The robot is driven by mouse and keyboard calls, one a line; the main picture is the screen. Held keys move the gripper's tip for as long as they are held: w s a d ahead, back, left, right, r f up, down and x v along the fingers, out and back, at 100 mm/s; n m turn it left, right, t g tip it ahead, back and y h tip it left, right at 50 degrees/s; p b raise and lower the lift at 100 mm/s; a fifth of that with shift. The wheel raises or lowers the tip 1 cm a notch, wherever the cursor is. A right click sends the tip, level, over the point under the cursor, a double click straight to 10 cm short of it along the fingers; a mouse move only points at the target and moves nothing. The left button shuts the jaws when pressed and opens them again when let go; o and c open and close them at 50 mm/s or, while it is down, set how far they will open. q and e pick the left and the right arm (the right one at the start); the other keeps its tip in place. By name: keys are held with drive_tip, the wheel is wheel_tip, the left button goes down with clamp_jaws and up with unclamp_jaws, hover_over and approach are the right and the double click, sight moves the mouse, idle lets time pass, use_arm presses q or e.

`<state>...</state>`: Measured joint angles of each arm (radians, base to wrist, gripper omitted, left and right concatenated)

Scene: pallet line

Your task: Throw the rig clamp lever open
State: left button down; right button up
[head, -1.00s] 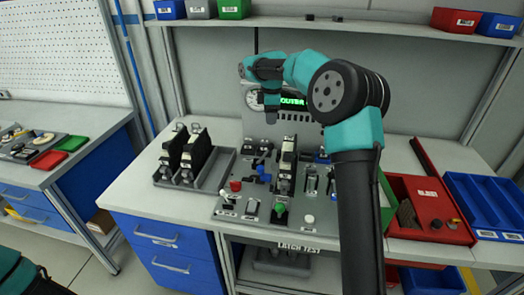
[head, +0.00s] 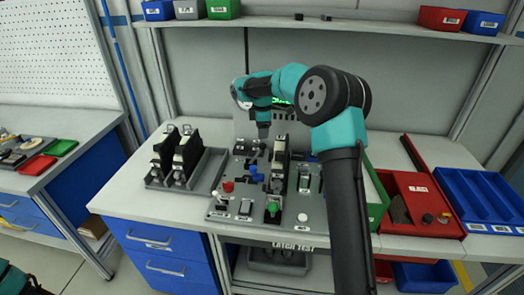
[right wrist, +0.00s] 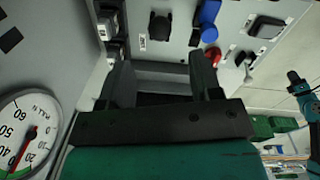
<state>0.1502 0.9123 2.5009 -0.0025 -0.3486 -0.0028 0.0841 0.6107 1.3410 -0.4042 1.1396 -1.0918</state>
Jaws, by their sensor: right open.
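The grey test rig panel (head: 232,208) stands on the bench with several switches, buttons and levers. A dark lever-like part (head: 241,148) sits at its back left; I cannot tell for certain that it is the clamp lever. A black and white module (head: 279,158) stands upright in the rig. My right gripper (head: 263,130) points down just above the back of the panel. In the right wrist view its two fingers (right wrist: 162,82) are apart with nothing between them. A dark knob-like part (right wrist: 160,26) lies beyond them. My left gripper is out of view.
Blue (head: 254,173) and red (head: 228,187) controls sit on the panel. A grey tray (head: 203,180) with two modules stands left. A red bin (head: 411,220) and blue tray (head: 480,198) stand right.

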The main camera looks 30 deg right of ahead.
sight(262, 145)
drive_tip(key=f, duration=1)
drive_tip(key=shift+w+d+f, duration=0.1)
drive_tip(key=shift+w+f, duration=0.15)
clamp_jaws()
